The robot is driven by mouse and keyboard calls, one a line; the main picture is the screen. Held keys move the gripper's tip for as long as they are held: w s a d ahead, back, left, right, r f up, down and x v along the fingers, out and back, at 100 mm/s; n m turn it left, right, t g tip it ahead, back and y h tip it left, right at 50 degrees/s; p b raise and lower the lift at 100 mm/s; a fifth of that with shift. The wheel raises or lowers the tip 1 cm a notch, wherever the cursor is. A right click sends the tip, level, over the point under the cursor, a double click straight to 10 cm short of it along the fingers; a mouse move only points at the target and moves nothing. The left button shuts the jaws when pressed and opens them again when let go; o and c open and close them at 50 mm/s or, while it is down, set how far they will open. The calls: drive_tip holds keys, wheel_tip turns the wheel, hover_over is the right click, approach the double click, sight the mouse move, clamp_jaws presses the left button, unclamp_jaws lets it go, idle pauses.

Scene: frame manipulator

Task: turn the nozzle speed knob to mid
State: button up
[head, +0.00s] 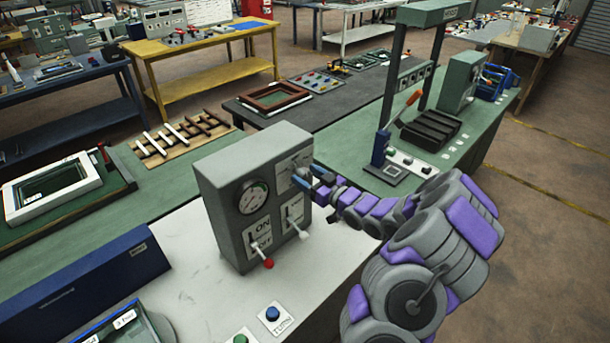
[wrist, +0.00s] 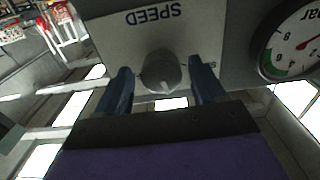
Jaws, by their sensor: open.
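A grey control box (head: 215,185) stands on the white part of the bench in the head view. Its speed knob (wrist: 162,74) is a grey round knob with a pale pointer mark, below an upside-down SPEED label (wrist: 154,16) in the wrist view. My gripper (head: 306,178) is at the box's upper right front in the head view and hides most of the knob there. In the wrist view my gripper (wrist: 162,90) is open, with one blue finger on each side of the knob. Small gaps show between the fingers and the knob.
A pressure gauge (head: 253,197) sits beside the knob on the panel. Below are a red-tipped ON/OFF lever (head: 268,263) and a white-tipped lever (head: 303,234). A blue box (head: 90,285) lies at the lower left. Green bench top (head: 345,165) lies behind.

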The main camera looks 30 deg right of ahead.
drive_tip(key=shift+w+a, duration=0.2)
drive_tip(key=shift+w, duration=0.45)
drive_tip(key=shift+c, duration=0.5)
drive_tip(key=c, duration=0.9)
